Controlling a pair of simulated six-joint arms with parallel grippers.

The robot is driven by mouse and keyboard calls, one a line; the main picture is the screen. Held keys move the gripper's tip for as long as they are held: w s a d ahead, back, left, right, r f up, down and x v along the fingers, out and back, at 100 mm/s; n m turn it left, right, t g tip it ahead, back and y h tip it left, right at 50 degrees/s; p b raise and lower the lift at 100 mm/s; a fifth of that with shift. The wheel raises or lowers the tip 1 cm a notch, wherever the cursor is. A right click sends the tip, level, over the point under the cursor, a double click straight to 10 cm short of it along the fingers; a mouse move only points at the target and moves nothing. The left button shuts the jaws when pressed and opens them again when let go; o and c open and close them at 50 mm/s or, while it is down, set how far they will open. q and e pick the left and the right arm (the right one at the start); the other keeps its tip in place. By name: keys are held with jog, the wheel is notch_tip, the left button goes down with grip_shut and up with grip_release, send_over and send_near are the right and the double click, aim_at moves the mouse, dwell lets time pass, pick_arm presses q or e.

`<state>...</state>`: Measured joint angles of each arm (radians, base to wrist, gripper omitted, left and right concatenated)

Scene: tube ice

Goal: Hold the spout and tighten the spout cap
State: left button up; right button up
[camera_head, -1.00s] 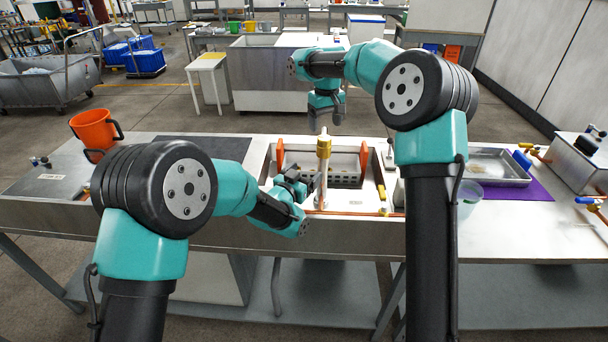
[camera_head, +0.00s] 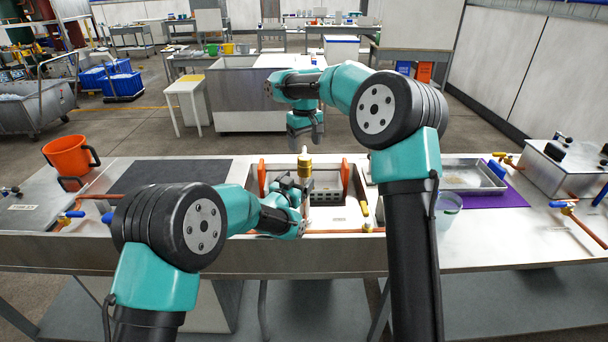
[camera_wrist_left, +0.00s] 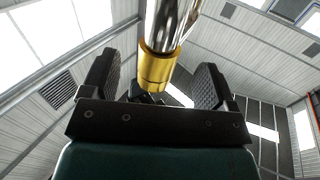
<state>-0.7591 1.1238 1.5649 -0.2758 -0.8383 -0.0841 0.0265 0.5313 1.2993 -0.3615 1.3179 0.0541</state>
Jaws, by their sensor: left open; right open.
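The spout (camera_head: 306,191) stands upright in the sink of the workbench. The brass spout cap (camera_head: 304,168) sits at its upper end, with a pale tip above it. My left gripper (camera_head: 292,186) is low beside the spout, open. In the left wrist view its two dark fingers (camera_wrist_left: 155,85) stand apart on either side of a shiny metal tube (camera_wrist_left: 168,22) with a brass part (camera_wrist_left: 157,66); I cannot tell whether either finger touches it. My right gripper (camera_head: 306,142) is open, pointing down and empty, just above or behind the cap in the head view.
Orange uprights (camera_head: 345,175) flank a perforated block in the sink. A yellow-handled valve (camera_head: 364,208) is at the sink's right. An orange bucket (camera_head: 68,154) stands left, a metal tray (camera_head: 465,174) and clear cup (camera_head: 447,208) right. The dark mat (camera_head: 170,176) is clear.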

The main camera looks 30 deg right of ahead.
aim_at(301, 177)
pick_arm(q)
jog(key=shift+x, duration=2.45)
jog(key=shift+c, duration=0.4)
jog(key=c, duration=1)
jog(key=shift+c, duration=0.5)
pick_arm(e)
jog(key=shift+c, duration=0.4)
jog(key=shift+r, duration=0.15)
jog(key=shift+c, duration=1.1)
notch_tip(301, 177, up, 2)
jog(key=n, duration=0.4)
jog(key=shift+r, duration=0.15)
jog(key=shift+s+a+r+n, duration=0.1)
jog(key=shift+r+n, duration=0.6)
jog(key=shift+n, duration=0.5)
jog(key=shift+a+r+n, duration=0.1)
jog(key=shift+r+n, duration=0.6)
jog(key=shift+n, duration=0.5)
jog(key=shift+s+r+n, duration=0.1)
jog(key=shift+r+n, duration=0.6)
jog(key=shift+n, duration=0.5)
